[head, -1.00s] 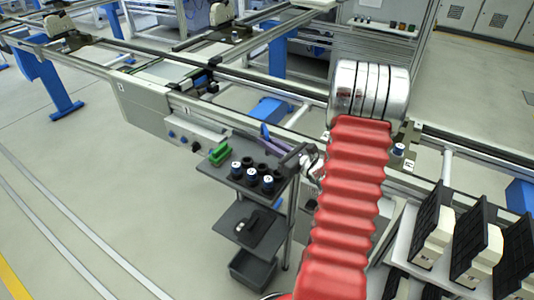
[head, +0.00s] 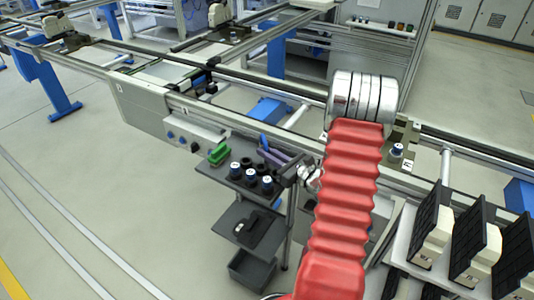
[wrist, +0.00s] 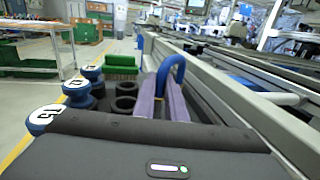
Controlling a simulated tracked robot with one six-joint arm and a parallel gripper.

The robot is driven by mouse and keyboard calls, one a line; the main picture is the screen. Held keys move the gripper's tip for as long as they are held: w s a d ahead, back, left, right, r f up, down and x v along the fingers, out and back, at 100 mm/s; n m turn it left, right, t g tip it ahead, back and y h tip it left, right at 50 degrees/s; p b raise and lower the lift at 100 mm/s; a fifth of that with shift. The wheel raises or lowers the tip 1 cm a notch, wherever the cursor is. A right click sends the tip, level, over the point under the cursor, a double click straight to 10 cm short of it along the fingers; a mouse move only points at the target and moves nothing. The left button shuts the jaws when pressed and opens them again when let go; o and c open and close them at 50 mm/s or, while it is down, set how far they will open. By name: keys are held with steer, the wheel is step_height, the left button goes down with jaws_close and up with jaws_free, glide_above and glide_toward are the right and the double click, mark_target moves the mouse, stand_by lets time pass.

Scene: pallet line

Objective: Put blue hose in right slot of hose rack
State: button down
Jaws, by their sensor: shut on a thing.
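My gripper (head: 274,157) has purple fingers, which also show in the wrist view (wrist: 164,100). They are shut on the blue hose (wrist: 172,60), which arches up as a loop at the fingertips. In the head view the hose (head: 264,140) is a small blue strip above the cart's top shelf. A small green piece (head: 218,154), perhaps the hose rack, sits at the shelf's far left; it also shows in the wrist view (wrist: 121,64), ahead and left of the hose. Its slots are too small to tell apart. The hose is apart from it.
Blue parts with white numbered tops (head: 250,174) and black open rings (wrist: 127,88) stand on the shelf of the black cart (head: 285,188), left of and below my fingers. The conveyor rail (wrist: 235,105) runs close along the right. Black-fronted boxes (head: 475,240) stand at right.

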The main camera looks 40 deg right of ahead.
steer(key=c, duration=1.8)
jaws_free()
steer(key=s+d, duration=0.1)
steer(key=s, duration=1.1)
steer(key=shift+d, duration=0.35)
steer(key=shift+o, duration=0.2)
